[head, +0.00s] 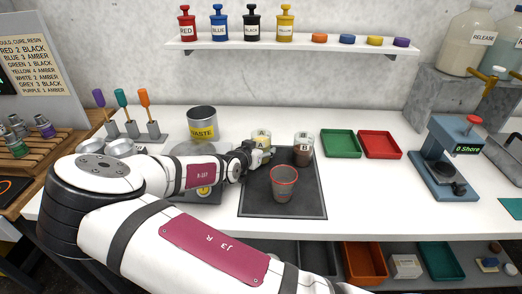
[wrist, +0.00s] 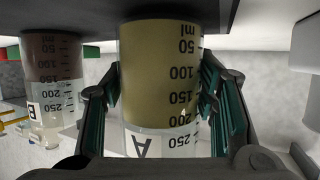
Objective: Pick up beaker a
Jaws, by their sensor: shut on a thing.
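Beaker A (head: 261,136) is a clear beaker with a white A label and pale yellow contents, at the back left of the dark mat (head: 257,205). In the wrist view beaker A (wrist: 160,75) fills the middle, upside down in the picture, with its scale marks showing. My gripper (head: 260,156) has its fingers on both sides of beaker A and is shut on it. The fingers hide part of its lower side in the head view. I cannot tell whether its base touches the mat.
Beaker B (head: 303,153), with brown contents, stands close to the right. An empty red-rimmed cup (head: 284,186) stands nearer on the mat. The waste can (head: 202,121) is behind left. Green (head: 341,143) and red (head: 380,144) trays lie right. A shelf (head: 290,47) hangs above.

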